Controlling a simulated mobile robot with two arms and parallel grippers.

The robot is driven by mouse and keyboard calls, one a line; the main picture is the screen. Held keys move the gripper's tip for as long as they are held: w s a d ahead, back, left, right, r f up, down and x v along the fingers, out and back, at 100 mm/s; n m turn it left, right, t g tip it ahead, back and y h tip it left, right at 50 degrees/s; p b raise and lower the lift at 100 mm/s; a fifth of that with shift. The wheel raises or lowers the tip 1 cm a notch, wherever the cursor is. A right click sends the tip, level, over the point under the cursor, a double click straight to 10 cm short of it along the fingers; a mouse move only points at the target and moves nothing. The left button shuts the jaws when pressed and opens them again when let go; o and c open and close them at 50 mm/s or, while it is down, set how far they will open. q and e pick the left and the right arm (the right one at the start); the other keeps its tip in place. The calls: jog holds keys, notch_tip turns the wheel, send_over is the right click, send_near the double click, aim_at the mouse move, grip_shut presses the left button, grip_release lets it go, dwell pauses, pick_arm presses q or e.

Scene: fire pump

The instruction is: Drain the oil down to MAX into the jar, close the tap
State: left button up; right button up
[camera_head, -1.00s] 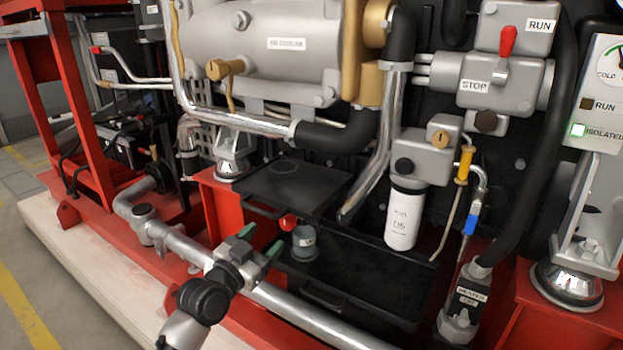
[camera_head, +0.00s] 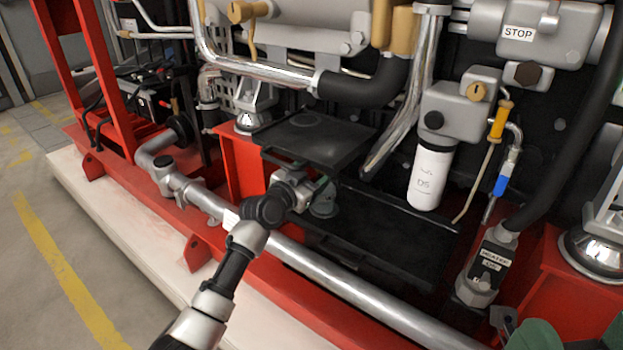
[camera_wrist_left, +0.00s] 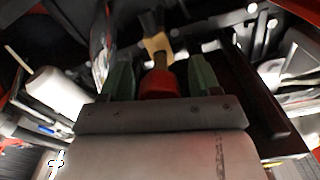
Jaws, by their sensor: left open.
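My left gripper (camera_head: 312,181) is open at the pump's drain area, under the black shelf plate. In the left wrist view, the red tap handle (camera_wrist_left: 160,84) lies between its two green fingers, with gaps at both sides. A brass fitting (camera_wrist_left: 157,46) shows beyond the handle. In the head view the handle is hidden by the gripper. Green finger-like shapes (camera_head: 535,336) at the bottom right edge seem to be my right gripper, mostly cut off.
The black shelf plate (camera_head: 310,138) overhangs the gripper. A black tray (camera_head: 400,240) extends right of the jar. A silver pipe (camera_head: 335,285) runs along the front. A white filter (camera_head: 429,175) hangs at right. Open floor (camera_head: 40,270) lies left.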

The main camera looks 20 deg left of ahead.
pick_arm(q)
jog(key=shift+r, duration=0.1)
jog(key=c, duration=0.9)
jog(key=shift+c, duration=0.2)
